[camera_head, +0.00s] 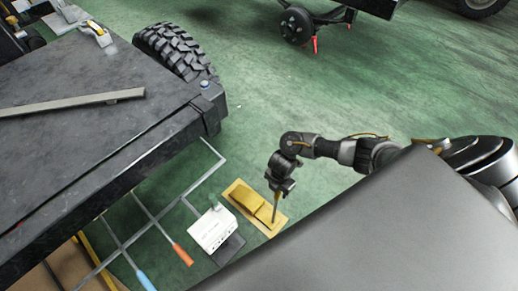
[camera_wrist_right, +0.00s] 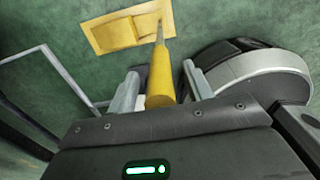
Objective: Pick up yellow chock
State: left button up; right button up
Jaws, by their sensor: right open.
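A yellow chock (camera_head: 256,206) lies on the green floor beside a white box. It also shows at the top of the right wrist view (camera_wrist_right: 112,34). My right gripper (camera_head: 277,188) is just above its right end, pointing down. In the right wrist view its two fingers (camera_wrist_right: 160,88) stand apart. A yellow tapered tool with a thin grey tip (camera_wrist_right: 160,76) is between the fingers, its tip overlapping the chock in the picture. I cannot tell whether the fingers touch this tool. My left gripper is not in view.
A white box (camera_head: 212,229) stands left of the chock. A grey metal frame (camera_head: 152,224) and an orange-handled tool (camera_head: 182,255) lie farther left. A dark workbench (camera_head: 100,110) fills the left side, with a tyre (camera_head: 178,50) behind it. The floor beyond the chock is clear.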

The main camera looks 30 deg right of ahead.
grip_shut()
dwell(0.4)
jog(key=shift+w, duration=0.1)
dwell(1.0)
